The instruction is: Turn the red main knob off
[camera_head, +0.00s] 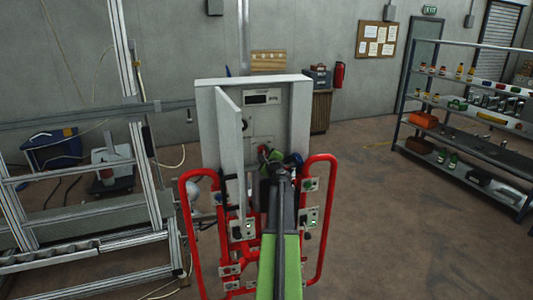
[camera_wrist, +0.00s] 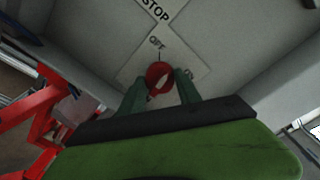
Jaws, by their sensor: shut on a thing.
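The red main knob (camera_wrist: 160,67) sits on a pale plate inside the grey cabinet. In the wrist view, an OFF label (camera_wrist: 157,42) is above it and a second, partly hidden label (camera_wrist: 188,73) is to its right. A pale slanted mark on the knob's face leans up and right. My gripper (camera_wrist: 160,86) has its two green fingers on either side of the knob, shut on it. In the head view, the knob (camera_head: 263,150) shows small and red at the end of my arm, and my gripper (camera_head: 272,160) partly hides it.
The cabinet door (camera_head: 229,150) stands open left of my arm. Red tube rails (camera_head: 320,220) flank my arm below the cabinet. An aluminium frame (camera_head: 130,120) stands at left and a loaded shelf (camera_head: 470,140) at right. The floor between cabinet and shelf is clear.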

